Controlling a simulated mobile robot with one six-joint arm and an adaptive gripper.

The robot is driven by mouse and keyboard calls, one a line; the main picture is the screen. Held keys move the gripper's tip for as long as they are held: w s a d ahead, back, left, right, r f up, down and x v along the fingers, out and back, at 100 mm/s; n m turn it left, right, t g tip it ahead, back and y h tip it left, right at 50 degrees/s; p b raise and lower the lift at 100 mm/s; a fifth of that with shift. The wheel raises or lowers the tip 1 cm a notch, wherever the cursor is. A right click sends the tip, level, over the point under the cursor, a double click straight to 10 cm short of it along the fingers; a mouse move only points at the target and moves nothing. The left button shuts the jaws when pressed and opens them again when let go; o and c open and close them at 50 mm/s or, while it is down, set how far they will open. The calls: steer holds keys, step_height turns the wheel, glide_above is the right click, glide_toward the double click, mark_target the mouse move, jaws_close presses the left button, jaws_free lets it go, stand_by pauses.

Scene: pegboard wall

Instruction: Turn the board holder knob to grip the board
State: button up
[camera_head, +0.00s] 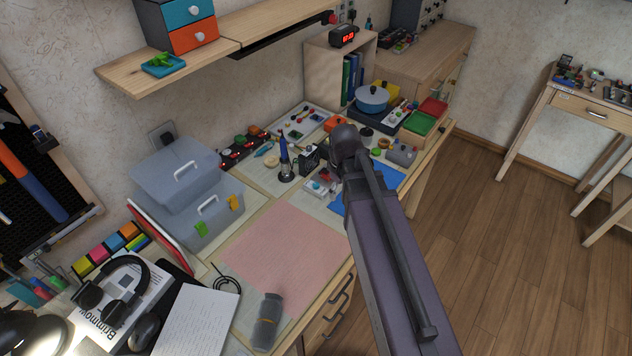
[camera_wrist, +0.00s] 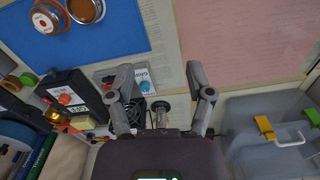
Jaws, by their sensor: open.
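My gripper (camera_wrist: 160,82) is open in the wrist view, its two fingers apart with nothing between the tips. In the head view my arm hides the gripper. A small light-grey unit with a teal knob (camera_wrist: 147,87) lies below the left finger, partly covered by it. In the head view a pale unit with red and teal parts (camera_head: 321,184) sits on the workbench just left of my arm. It may be the board holder, but I cannot tell for sure. No board gripped in a holder can be made out.
A dark box with a display and red knob (camera_wrist: 70,98) stands left of the fingers. A blue mat (camera_wrist: 85,35) and pink mat (camera_head: 282,250) lie flat. A dark stand with a blue tool (camera_head: 285,162) is upright nearby. Clear bins (camera_head: 190,195) stand at the left.

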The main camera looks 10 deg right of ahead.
mark_target(316, 184)
steer(key=w+a+r+n+p, duration=0.1)
steer(key=w+a+n, duration=0.1)
steer(key=w+n, duration=0.5)
steer(key=w+a+r+n+p, duration=0.1)
steer(key=w+a+n, duration=0.2)
steer(key=w+n, duration=0.4)
steer(key=n, duration=0.2)
steer(key=shift+w+n, duration=0.15)
steer(key=shift+n, duration=0.25)
steer(key=shift+f, duration=0.15)
step_height(316, 184, down, 13)
steer(key=b, duration=1.3)
steer(key=shift+f+b, duration=0.15)
steer(key=shift+b, duration=0.25)
jaws_close()
